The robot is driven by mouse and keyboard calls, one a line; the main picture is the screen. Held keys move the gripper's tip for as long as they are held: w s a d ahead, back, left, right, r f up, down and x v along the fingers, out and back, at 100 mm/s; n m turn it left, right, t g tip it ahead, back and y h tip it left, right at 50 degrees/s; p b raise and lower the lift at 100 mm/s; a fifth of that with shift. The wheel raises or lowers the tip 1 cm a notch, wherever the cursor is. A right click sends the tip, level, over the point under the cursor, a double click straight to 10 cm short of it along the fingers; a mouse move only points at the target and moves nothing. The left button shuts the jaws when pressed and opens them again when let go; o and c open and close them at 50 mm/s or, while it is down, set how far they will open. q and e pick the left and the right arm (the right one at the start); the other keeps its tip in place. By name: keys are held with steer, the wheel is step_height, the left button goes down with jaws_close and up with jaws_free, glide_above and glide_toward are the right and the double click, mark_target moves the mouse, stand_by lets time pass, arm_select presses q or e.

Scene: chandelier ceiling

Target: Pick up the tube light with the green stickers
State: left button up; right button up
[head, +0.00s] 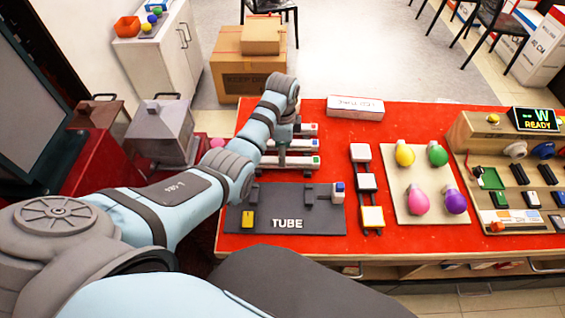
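Several white tube lights lie on grey holders on the red table, behind the grey TUBE board (318,222). The nearest tube light (298,162) shows what looks like a small green sticker near its right end. The middle tube light (303,145) and the far tube light (306,129) lie behind it; their sticker colours are too small to tell surely. My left gripper (283,153) points down at the left part of the tube lights, close over the nearer ones. The arm hides their left ends. Its fingers are too small to tell open from shut. My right gripper is out of view.
The red table (420,258) also holds a white box (355,107), a row of square switches (367,182), a board of coloured bulbs (402,215) and a console with a READY screen (536,120). A grey metal box (163,132) stands left of the table.

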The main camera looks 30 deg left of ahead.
arm_select(q)
steer(key=f, duration=0.3)
steer(key=shift+w+f+b, duration=0.2)
steer(key=shift+f+b, duration=0.15)
steer(key=shift+f, duration=0.05)
steer(key=shift+s+r, duration=0.15)
steer(key=shift+r, duration=0.05)
steer(key=shift+c, duration=0.5)
jaws_close()
steer(key=shift+r, duration=0.1)
